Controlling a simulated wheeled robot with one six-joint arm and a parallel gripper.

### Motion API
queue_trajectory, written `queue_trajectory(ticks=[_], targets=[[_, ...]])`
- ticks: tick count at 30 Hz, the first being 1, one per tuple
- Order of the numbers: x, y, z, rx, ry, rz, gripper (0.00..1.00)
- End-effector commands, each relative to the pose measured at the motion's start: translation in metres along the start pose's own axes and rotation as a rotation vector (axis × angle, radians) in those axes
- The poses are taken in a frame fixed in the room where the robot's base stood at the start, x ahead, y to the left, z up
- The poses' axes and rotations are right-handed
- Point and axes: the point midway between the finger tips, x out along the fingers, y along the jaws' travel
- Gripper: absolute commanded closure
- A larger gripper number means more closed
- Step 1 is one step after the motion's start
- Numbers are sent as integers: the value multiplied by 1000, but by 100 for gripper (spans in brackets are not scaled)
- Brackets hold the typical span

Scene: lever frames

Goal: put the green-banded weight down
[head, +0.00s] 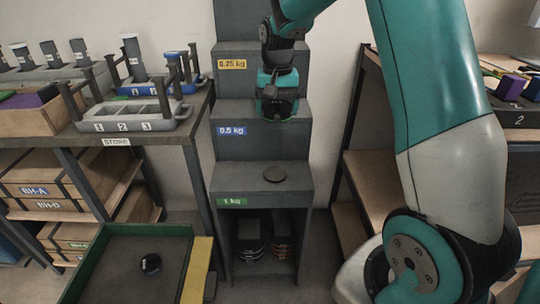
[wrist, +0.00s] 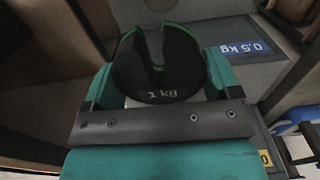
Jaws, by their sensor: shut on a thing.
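The green-banded weight (wrist: 160,62) is a dark slotted disc with green edging, marked "1 kg", in the wrist view. My gripper (wrist: 163,103) is shut on it. In the head view my gripper (head: 278,88) hangs at the stepped stand, by the 0.5 kg step (head: 258,142); the held weight (head: 279,106) shows only as a dark shape there. I cannot tell how far it is above that step.
Dark stacked discs (head: 249,249) sit in the stand's lower opening. A store table (head: 115,141) with grey racks (head: 130,119) stands left. A wooden shelf (head: 360,150) stands right.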

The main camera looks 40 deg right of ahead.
Motion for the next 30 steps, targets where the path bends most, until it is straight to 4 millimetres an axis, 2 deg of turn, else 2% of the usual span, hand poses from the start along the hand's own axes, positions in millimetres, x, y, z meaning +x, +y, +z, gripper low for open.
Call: queue_trajectory(ticks=[2,5,18,22,30], targets=[[5,-1,0,5,-1,0,78],[24,-2,0,4,-3,1,78],[128,0,0,4,-2,1,78],[145,0,-1,5,0,0,78],[161,0,-1,6,1,0,78]])
